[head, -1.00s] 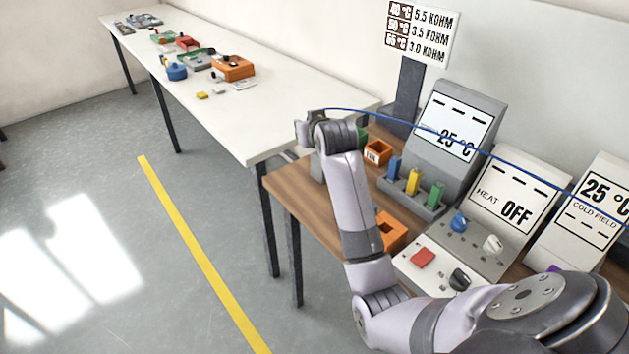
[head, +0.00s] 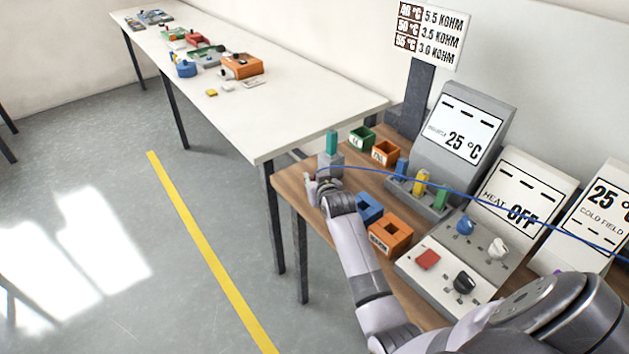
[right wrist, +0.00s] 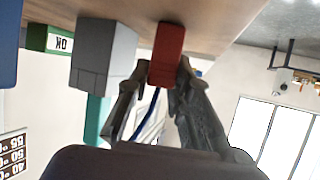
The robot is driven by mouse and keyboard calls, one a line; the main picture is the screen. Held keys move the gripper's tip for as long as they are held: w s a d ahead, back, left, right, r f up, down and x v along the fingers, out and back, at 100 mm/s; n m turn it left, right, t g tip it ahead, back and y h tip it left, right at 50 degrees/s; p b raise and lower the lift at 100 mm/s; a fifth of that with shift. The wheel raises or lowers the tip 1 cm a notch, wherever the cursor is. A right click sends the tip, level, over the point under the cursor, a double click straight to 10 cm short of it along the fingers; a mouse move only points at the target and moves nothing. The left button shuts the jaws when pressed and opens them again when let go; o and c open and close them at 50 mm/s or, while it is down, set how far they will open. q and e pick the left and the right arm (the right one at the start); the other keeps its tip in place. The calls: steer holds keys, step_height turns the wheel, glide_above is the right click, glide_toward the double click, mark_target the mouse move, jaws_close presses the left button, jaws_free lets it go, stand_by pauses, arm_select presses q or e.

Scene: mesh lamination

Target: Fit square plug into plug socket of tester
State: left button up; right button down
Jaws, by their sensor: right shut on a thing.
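My right gripper (head: 318,182) is low at the left edge of the wooden table. In the right wrist view, which looks upside down, its fingers (right wrist: 168,78) are shut on a red block-like plug (right wrist: 167,52) with a blue cable (right wrist: 150,115). In the head view the plug is hidden, but the cable (head: 440,187) runs right from the gripper. The likely tester, a grey device (head: 467,95) reading 25 °C, stands at the back right, apart from the gripper. I cannot make out its plug socket. My left gripper is out of view.
A grey block (head: 331,166) with a teal piece (head: 331,143) stands close beside the gripper. Green (head: 362,138), orange (head: 386,152), blue (head: 368,208) and orange (head: 390,236) bins stand nearby. A control panel (head: 455,262) lies front right.

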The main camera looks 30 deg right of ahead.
steer(key=shift+f, duration=0.1)
steer(key=c, duration=1.4)
jaws_free()
steer(key=shift+c, duration=0.2)
steer(key=v, duration=1.2)
